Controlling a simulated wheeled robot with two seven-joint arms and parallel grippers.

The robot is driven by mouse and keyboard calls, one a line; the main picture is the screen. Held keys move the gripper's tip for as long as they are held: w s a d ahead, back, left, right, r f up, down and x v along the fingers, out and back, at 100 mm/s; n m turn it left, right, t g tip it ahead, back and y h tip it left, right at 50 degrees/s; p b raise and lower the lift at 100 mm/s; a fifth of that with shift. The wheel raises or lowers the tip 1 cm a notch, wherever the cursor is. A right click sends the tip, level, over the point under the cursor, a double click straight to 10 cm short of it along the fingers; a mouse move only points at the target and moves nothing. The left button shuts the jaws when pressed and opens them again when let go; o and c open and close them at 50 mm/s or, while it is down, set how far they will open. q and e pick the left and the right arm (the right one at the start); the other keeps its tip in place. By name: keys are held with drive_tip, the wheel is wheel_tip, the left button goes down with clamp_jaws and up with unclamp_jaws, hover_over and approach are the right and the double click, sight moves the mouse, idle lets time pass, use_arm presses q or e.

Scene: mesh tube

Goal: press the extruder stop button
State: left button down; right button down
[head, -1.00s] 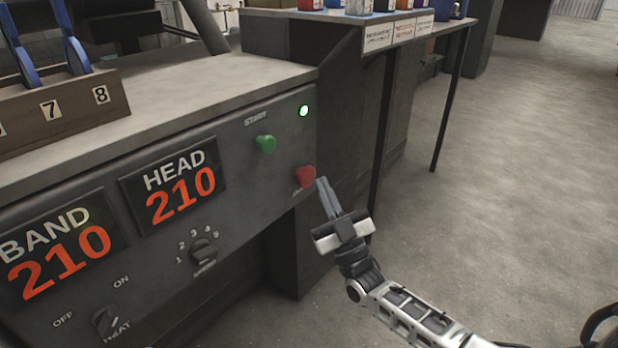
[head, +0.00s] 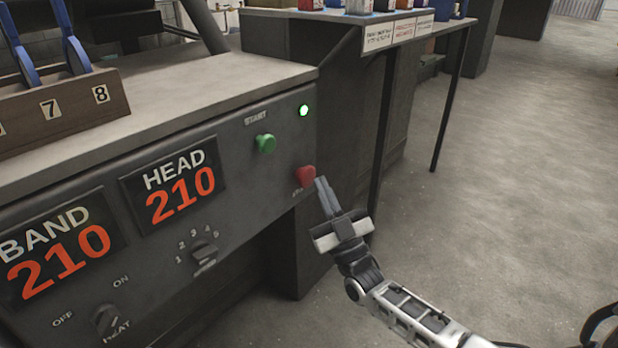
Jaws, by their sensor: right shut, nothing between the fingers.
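The red stop button (head: 305,175) sticks out of the dark control panel near its right end, below a lit green lamp (head: 303,110). The label under it is too small to read. A green start button (head: 265,143) is up and to its left. My right gripper (head: 322,181) is shut and empty, with its fingertips just right of the red button and very close to it. I cannot tell whether they touch. My left gripper is not in view.
The panel also carries a HEAD 210 display (head: 174,184), a BAND 210 display (head: 55,250), a speed knob (head: 204,251) and a heat knob (head: 106,319). A table (head: 440,28) with several containers stands behind. The floor at right is open.

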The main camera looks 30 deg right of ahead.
drive_tip(key=shift+w+a, duration=0.1)
drive_tip(key=shift+w, duration=0.2)
drive_tip(key=shift+w, duration=0.1)
idle(0.3)
drive_tip(key=shift+w+a+b, duration=0.3)
drive_tip(key=shift+w+b, duration=0.2)
drive_tip(key=shift+w, duration=0.15)
idle(0.5)
drive_tip(key=shift+s, duration=0.1)
drive_tip(key=shift+s+d+p, duration=0.25)
drive_tip(key=shift+s+p, duration=0.1)
drive_tip(key=shift+s, duration=0.2)
drive_tip(key=shift+s+d+p, duration=0.2)
drive_tip(key=shift+s+p, duration=0.15)
drive_tip(key=shift+s, duration=0.15)
